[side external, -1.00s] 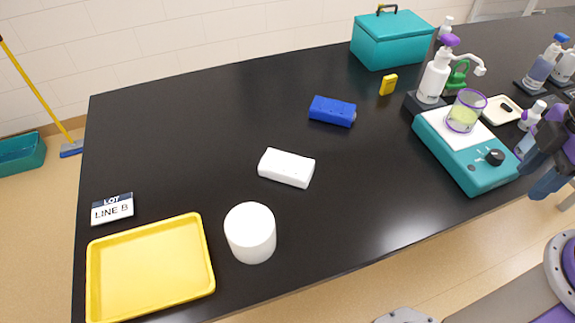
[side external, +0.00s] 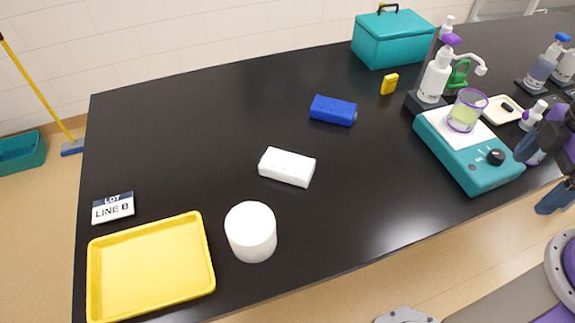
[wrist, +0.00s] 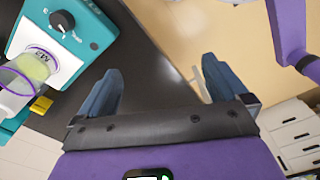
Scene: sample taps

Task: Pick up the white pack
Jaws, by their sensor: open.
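The white pack (side external: 287,167) is a small white block lying flat near the middle of the black table in the side external view. A blue pack (side external: 333,110) of similar shape lies behind it to the right. My gripper (side external: 540,178) is at the far right, beside the teal stirrer and far from the white pack. In the wrist view my gripper (wrist: 162,85) has its two blue fingers wide apart with nothing between them. The white pack is not visible in the wrist view.
A white cylinder (side external: 251,231) and a yellow tray (side external: 205,252) stand at the front left. The teal stirrer (side external: 470,165) holds a beaker (side external: 466,111); it also shows in the wrist view (wrist: 78,38). A pump bottle (side external: 435,76) stands behind it. The table around the white pack is clear.

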